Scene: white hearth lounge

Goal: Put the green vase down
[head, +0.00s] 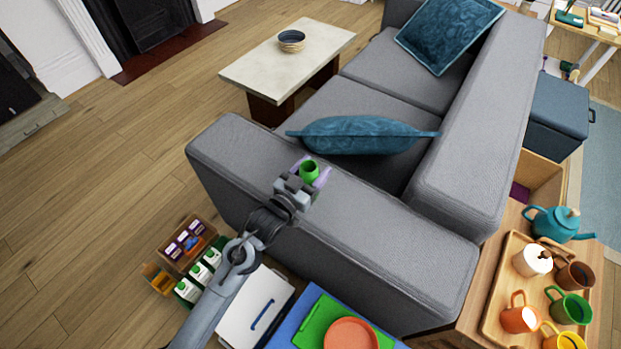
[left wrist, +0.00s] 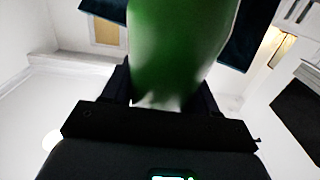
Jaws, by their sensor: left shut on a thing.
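The small green vase (head: 309,171) is between the fingers of my left gripper (head: 311,175), over the near arm of the grey sofa (head: 330,215). In the head view I cannot tell whether the vase touches the sofa arm. In the left wrist view the vase (left wrist: 180,50) fills the upper middle, blurred and close, with the gripper (left wrist: 158,90) shut on it. The vase's lower part is hidden by the gripper in the head view. My right gripper is in neither view.
Teal cushions (head: 360,134) lie on the sofa. A coffee table (head: 270,68) with a striped bowl (head: 291,40) stands behind. A wooden tray (head: 497,290) with several mugs and a teal teapot (head: 557,222) are at right. Cartons and boxes (head: 187,242) stand on the floor at lower left.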

